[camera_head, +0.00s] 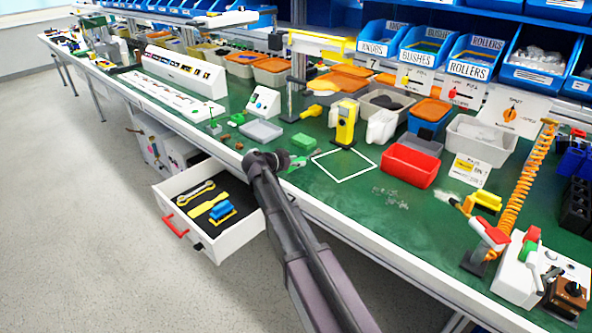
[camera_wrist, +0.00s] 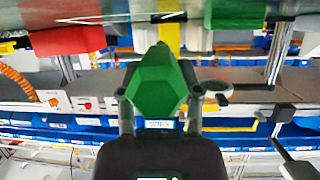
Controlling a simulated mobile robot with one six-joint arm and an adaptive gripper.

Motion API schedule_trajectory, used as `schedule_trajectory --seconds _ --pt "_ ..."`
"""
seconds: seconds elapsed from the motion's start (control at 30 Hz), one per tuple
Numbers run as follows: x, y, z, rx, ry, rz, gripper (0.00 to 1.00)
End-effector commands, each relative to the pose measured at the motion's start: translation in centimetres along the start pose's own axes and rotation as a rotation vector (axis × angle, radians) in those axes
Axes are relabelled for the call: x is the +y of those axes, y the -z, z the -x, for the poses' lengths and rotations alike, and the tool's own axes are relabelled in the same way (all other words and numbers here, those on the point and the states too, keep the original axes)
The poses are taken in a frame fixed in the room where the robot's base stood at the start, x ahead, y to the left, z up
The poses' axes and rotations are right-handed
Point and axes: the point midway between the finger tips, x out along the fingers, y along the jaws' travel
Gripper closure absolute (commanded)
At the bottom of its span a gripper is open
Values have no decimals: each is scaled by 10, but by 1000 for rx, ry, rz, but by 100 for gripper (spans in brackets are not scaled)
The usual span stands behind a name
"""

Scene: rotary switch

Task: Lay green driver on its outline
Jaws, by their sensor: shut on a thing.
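My gripper (camera_wrist: 158,93) is shut on the green driver (camera_wrist: 155,82), whose faceted green end sits between both fingers in the wrist view. In the head view, my gripper (camera_head: 284,160) is at the front edge of the bench, with a bit of the green driver (camera_head: 298,163) showing past it. The rest of the driver is hidden by my arm. A white square outline (camera_head: 345,178) is drawn on the green bench top, right of the driver. I cannot make out a driver-shaped outline.
An open white drawer (camera_head: 238,238) with a dark insert holds a wrench (camera_head: 195,193), a yellow tool (camera_head: 208,203) and a blue piece (camera_head: 221,211), left of my arm. A red bin (camera_head: 408,165), a yellow device (camera_head: 345,123) and a green block (camera_head: 303,141) stand near the square.

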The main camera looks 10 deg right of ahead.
Motion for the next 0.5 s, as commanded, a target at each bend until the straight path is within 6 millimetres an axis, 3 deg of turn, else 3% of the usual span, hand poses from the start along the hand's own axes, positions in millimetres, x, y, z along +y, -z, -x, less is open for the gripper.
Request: schedule_trajectory --seconds 0.03,0.2,0.5 --pt "1 -10 -2 0 1 0 100" --pt "1 -24 -7 0 1 1 100" --pt "2 -29 -10 0 0 0 100"
